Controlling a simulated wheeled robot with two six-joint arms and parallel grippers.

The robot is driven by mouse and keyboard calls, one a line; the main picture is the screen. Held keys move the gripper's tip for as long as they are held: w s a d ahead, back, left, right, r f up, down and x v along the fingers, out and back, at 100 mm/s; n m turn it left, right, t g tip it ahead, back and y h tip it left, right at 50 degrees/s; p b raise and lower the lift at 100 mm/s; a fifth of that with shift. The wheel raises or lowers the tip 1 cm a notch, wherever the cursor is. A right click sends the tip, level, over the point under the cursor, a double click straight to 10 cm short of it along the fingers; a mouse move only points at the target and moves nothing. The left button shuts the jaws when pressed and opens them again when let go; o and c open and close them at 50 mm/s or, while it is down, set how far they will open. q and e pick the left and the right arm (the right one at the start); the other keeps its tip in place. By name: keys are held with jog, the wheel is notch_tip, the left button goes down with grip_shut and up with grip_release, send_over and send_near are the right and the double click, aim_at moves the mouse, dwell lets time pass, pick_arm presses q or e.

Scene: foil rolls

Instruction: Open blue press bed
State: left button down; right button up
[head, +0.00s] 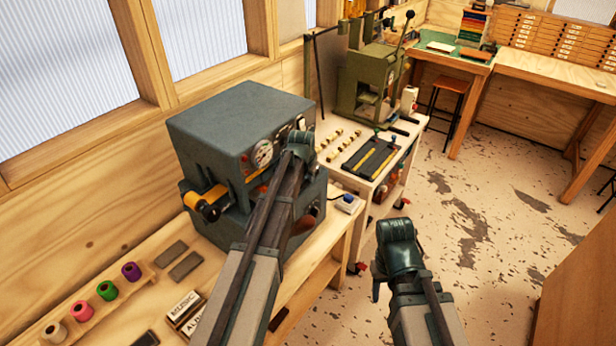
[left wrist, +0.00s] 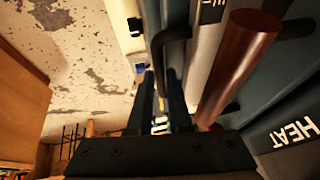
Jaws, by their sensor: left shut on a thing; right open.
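The blue-grey press (head: 225,125) stands on the wooden bench, with round gauges on its front and a foil roll on its left side. My left gripper (head: 302,140) is at the press front, and my arm hides part of that face. In the left wrist view its fingers (left wrist: 160,105) are shut on a dark bar handle (left wrist: 172,45) on the press face. A red-brown cylindrical grip (left wrist: 238,62) is just right of them, beside a HEAT label. How far the bed is open is hidden. My right gripper (head: 392,235) is open and empty over the floor, right of the bench.
Several coloured foil rolls (head: 107,290) stand on a rack at the front left. A green press (head: 372,80) and a dark tray (head: 370,158) are on the white table beyond. A stool (head: 447,100) stands by the far benches.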

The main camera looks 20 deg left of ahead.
pick_arm(q)
jog(key=s+d, duration=0.3)
jog(key=d, duration=0.7)
jog(key=s+d, duration=0.4)
jog(key=d, duration=0.6)
jog(key=shift+s, duration=0.25)
jog(key=shift+d, duration=0.1)
jog(key=c, duration=1.1)
grip_release()
jog(key=p+v, duration=1.2)
jog(key=v, duration=0.1)
jog(key=shift+r, duration=0.35)
jog(key=shift+s+f, duration=0.1)
jog(key=shift+s, duration=0.05)
